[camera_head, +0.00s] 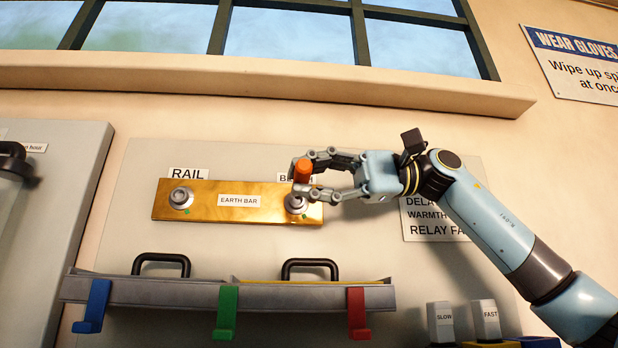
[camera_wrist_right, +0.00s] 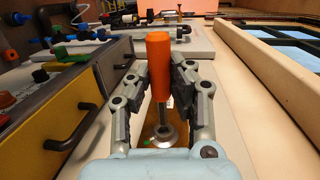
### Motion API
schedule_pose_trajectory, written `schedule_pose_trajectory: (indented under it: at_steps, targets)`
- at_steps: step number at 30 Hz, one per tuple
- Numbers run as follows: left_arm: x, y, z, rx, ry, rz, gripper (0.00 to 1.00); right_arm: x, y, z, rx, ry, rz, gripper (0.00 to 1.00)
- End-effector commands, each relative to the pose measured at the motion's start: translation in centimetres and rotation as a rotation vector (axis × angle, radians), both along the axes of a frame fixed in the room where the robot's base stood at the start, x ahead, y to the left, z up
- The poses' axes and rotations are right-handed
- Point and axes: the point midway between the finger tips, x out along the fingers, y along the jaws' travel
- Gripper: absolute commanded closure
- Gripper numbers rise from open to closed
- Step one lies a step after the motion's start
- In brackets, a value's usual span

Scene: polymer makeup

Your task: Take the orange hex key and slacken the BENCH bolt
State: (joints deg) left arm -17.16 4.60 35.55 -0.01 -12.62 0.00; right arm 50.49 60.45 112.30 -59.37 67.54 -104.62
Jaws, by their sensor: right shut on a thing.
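My right gripper (camera_head: 308,180) is shut on the orange hex key (camera_head: 302,171) at the right end of the brass earth bar (camera_head: 240,217). In the right wrist view the orange handle (camera_wrist_right: 160,68) stands between the two fingers, and its metal shaft points at the round bolt (camera_wrist_right: 162,134) behind it. The BENCH bolt (camera_head: 296,204) shows just below the key; its label is mostly covered by the gripper. Whether the key's tip sits in the bolt is hard to tell. The RAIL bolt (camera_head: 181,198) is at the bar's left end. My left gripper is not in view.
Below the bar is a grey shelf (camera_head: 200,294) with two black handles and blue (camera_head: 92,306), green (camera_head: 226,312) and red (camera_head: 358,314) hooks. SLOW (camera_head: 441,321) and FAST (camera_head: 485,318) blocks stand at lower right. A window ledge (camera_head: 260,82) juts out above.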

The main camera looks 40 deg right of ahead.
Motion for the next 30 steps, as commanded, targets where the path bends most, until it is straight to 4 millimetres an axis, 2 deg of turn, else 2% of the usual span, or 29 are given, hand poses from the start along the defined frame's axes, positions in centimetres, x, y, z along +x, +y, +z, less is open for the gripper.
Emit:
schedule_pose_trajectory:
  at_steps: [30]
  targets:
    - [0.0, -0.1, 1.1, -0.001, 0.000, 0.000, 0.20, 2.0, -1.2, 0.0, 0.001, 0.000, 0.000, 1.00]
